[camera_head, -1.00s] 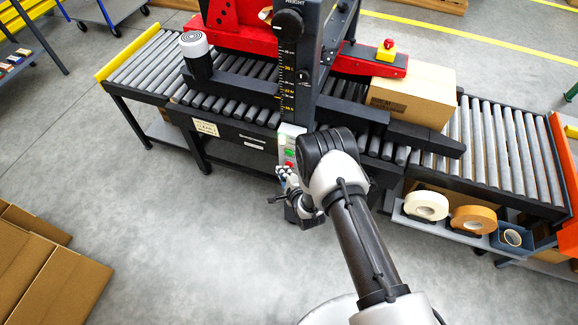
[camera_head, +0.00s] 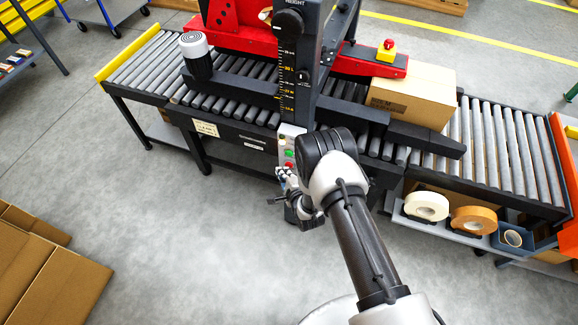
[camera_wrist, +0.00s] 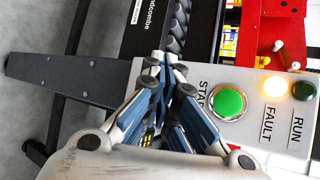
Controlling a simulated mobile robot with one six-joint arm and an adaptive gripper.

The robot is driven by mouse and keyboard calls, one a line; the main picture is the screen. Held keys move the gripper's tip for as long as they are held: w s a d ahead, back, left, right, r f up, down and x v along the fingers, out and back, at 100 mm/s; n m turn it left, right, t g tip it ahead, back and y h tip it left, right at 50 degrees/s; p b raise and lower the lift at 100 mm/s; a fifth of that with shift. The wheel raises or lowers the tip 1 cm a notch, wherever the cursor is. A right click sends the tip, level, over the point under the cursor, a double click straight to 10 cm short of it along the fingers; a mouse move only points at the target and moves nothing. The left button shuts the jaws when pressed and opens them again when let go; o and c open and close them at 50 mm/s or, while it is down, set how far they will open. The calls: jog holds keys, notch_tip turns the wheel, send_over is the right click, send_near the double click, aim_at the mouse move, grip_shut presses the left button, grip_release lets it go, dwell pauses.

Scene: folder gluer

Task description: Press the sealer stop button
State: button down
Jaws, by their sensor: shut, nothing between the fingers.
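The sealer's pale control box (camera_head: 291,131) is on the near side of the machine's column. In the wrist view, the box face (camera_wrist: 225,70) carries a green button (camera_wrist: 229,103) marked START, a lit amber FAULT lamp (camera_wrist: 274,87) and a dark RUN lamp (camera_wrist: 303,91). My gripper (camera_wrist: 163,68) is shut and empty, left of the green button and over the left end of the box. No stop button shows in the wrist view; my fingers cover that part of the box. In the head view my gripper (camera_head: 283,173) is close to the box's lower part; contact cannot be told.
A red emergency button on a yellow base (camera_head: 388,50) is on the red machine arm. A carton (camera_head: 412,92) lies on the roller conveyor (camera_head: 490,150). Tape rolls (camera_head: 473,219) are on a shelf at right.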

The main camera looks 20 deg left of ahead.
jog(key=shift+s, duration=0.4)
jog(key=s, duration=0.2)
jog(key=s+p, duration=0.1)
jog(key=s, duration=0.3)
jog(key=shift+a, duration=0.25)
dwell(0.8)
